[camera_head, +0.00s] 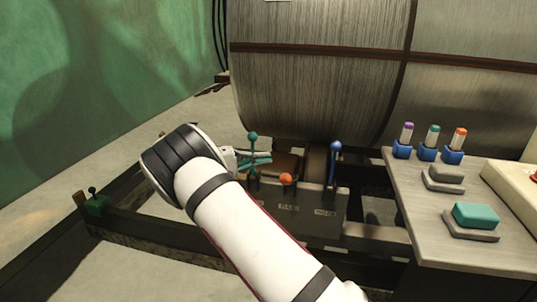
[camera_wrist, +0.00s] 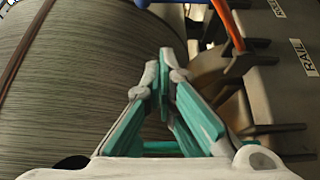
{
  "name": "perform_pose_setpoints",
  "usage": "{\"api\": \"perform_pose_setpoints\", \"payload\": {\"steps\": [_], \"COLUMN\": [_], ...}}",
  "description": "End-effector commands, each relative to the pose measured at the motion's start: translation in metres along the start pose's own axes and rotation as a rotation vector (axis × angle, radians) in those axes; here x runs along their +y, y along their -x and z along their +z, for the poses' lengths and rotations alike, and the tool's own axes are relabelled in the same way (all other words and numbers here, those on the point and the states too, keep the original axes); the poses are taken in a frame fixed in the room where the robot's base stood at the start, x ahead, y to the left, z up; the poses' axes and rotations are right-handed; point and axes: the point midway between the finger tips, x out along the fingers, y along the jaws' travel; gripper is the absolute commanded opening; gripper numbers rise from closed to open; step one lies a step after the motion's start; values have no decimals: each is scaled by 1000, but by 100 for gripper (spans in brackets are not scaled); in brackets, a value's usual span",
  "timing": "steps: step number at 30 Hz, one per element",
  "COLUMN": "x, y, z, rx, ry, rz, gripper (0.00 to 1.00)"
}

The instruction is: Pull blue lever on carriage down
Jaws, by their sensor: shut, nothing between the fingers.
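The blue lever (camera_head: 336,147) stands upright at the right end of the dark carriage (camera_head: 318,228), its round knob on top. My gripper (camera_head: 268,158) is shut and empty, to the left of the blue lever and apart from it. It is beside the teal-knobbed lever (camera_head: 252,137) and above the orange-knobbed lever (camera_head: 286,179), which is tipped low. In the wrist view the closed fingers (camera_wrist: 165,62) point up the picture; an orange lever (camera_wrist: 229,25) is to their right. A blue part at the top edge is cut off, so I cannot tell whether it is the lever.
A large ribbed drum (camera_head: 315,90) rises behind the levers. A grey bench (camera_head: 415,205) at the right carries several blue holders, grey blocks and a teal block (camera_head: 475,215). Dark rails run below the carriage. A small green lever (camera_head: 95,203) stands at the far left.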

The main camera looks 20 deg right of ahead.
Motion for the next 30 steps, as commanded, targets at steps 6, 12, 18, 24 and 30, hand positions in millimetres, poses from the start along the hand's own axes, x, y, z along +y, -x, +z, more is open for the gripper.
{"api": "perform_pose_setpoints", "payload": {"steps": [6,12,18,24,30], "x": [0,-1,2,8,8], "y": [1,-6,-49,-87,-96], "z": [0,1,11,21,24], "rx": [0,1,3,0,-1], "ry": [0,6,16,7,0], "rz": [0,2,8,3,0], "gripper": [0,0,0,0,0]}}
